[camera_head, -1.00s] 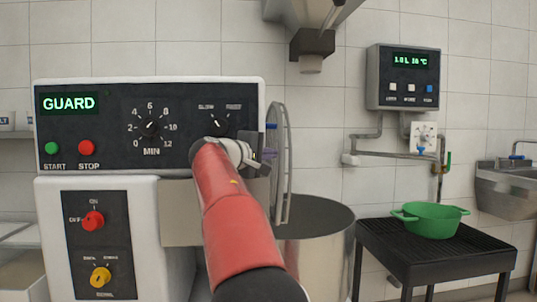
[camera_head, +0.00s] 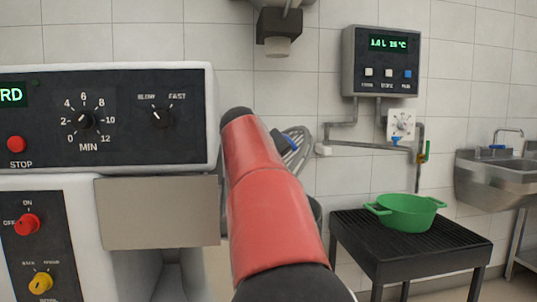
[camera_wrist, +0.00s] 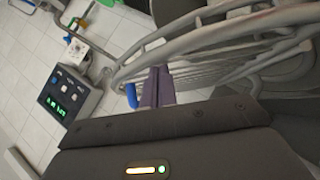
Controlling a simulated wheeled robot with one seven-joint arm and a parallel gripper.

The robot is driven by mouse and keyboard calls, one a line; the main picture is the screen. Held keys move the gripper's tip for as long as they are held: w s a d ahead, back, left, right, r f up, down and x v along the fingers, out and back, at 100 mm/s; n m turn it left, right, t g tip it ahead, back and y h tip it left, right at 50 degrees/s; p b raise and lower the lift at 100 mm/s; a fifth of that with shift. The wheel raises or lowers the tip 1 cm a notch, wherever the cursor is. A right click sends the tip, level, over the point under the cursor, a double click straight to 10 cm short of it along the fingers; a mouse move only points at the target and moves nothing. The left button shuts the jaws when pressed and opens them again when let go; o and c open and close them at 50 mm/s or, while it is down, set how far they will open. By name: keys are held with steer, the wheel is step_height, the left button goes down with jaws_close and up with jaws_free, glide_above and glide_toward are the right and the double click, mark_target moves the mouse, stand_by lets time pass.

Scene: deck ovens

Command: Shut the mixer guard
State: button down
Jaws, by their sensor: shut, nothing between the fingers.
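The mixer guard, a grey wire cage (camera_head: 297,152), shows beside the right edge of the mixer's control panel (camera_head: 120,120), partly behind my red arm. Its curved bars (camera_wrist: 205,50) fill the upper right of the wrist view. My gripper (camera_wrist: 155,88) shows there as narrow purple fingers, shut and empty, at the guard's bars. I cannot tell whether they touch. A small blue piece (camera_wrist: 131,95) is just left of the fingers and also shows near the guard in the head view. My arm hides most of the mixer bowl. The mixer's display is cut off, showing "RD".
A green pot (camera_head: 407,211) stands on a black slatted stand (camera_head: 370,243) at the right. A water meter box (camera_head: 382,60) and pipes are on the tiled wall behind. A steel sink (camera_head: 497,180) is at the far right. A spout-like fitting (camera_head: 278,40) hangs above.

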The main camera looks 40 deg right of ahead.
steer(key=s+d+f+m+y+b, duration=0.1)
steer(key=d+f+y, duration=0.1)
steer(key=f, duration=0.4)
steer(key=s+d+f+m+t+y+b, duration=0.1)
steer(key=s+d+f+y+b, duration=0.1)
steer(key=f, duration=0.5)
steer(key=shift+s+d+t, duration=0.25)
steer(key=shift+d+t, duration=0.05)
steer(key=shift+d, duration=0.45)
steer(key=shift+f, duration=0.35)
steer(key=shift+r, duration=0.1)
